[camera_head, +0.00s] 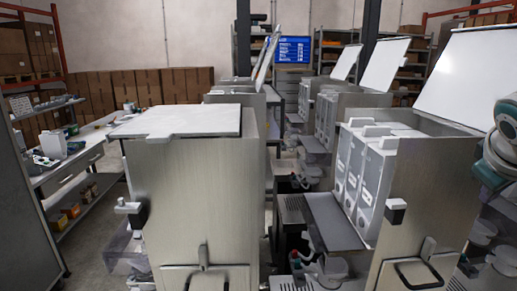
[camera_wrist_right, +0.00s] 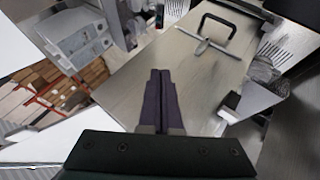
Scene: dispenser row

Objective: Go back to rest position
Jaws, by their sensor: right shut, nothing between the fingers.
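My right gripper (camera_wrist_right: 160,76) shows in the right wrist view with its two dark fingers together and nothing between them. Beyond its fingertips is the brushed-metal panel of a dispenser (camera_wrist_right: 130,75), which carries a black handle (camera_wrist_right: 217,27) and a grey latch (camera_wrist_right: 203,46). I cannot tell whether the fingers touch the panel; they appear apart from it. In the head view part of my right arm (camera_head: 497,150) is at the right edge, beside the near right dispenser (camera_head: 415,205); its gripper is out of that picture. My left gripper is in neither view.
The near right dispenser's white lid (camera_head: 462,75) stands open close to my right arm. The near left dispenser (camera_head: 190,195) has its lid (camera_head: 190,121) down. A side table (camera_head: 70,170) with small items stands at left. A narrow gap separates the dispensers.

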